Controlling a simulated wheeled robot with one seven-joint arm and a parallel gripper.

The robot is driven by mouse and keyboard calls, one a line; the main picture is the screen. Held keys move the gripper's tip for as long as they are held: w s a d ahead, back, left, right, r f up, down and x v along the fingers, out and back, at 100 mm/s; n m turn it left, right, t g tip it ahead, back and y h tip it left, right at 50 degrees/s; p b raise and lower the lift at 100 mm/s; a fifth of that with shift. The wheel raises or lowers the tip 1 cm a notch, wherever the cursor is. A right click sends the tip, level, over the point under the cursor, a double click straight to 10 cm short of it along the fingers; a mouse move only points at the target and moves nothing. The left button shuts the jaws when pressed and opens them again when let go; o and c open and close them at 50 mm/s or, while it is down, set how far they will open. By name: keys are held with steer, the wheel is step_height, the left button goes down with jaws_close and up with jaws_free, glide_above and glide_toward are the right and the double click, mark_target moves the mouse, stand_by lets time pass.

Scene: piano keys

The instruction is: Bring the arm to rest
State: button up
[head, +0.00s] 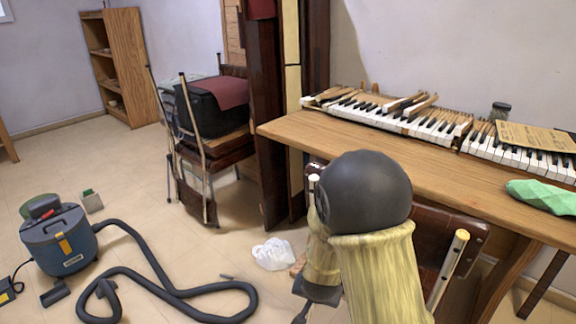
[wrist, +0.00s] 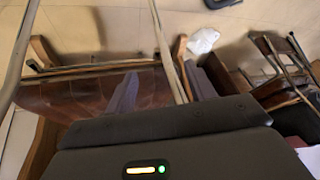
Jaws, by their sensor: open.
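My arm (head: 370,240) is bent low in front of the wooden desk in the head view, with a dark rounded joint on top and a pale yellowish link below. My gripper (wrist: 163,90) is open and empty in the wrist view, its two grey fingers apart. It is above a brown leather chair (wrist: 75,98) with metal bars. In the head view the gripper is mostly hidden behind my arm. The chair also shows in the head view (head: 447,240), right behind my arm.
The desk (head: 300,130) bears broken piano keys (head: 430,125) and a green cloth-like item (head: 540,196). A white crumpled bag (head: 272,254) lies on the floor. A blue vacuum (head: 58,240) and its hose (head: 150,280) are at left. Stacked chairs (head: 205,155) stand behind.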

steer(key=s+d+r+n+g+p, duration=0.2)
steer(key=s+d+r, duration=0.2)
steer(key=s+r, duration=0.35)
steer(key=s+d+r+n+g+p, duration=0.1)
steer(key=s+d+r+n+p, duration=0.2)
steer(key=s+r, duration=0.4)
step_height(320, 180, up, 38)
steer(key=d+m+p, duration=0.1)
steer(key=p, duration=3.5)
steer(key=shift+w+d, duration=0.15)
steer(key=shift+w, duration=0.25)
steer(key=shift+f, duration=0.15)
steer(key=shift+c, duration=0.2)
steer(key=c, duration=0.4)
steer(key=shift+o, duration=0.2)
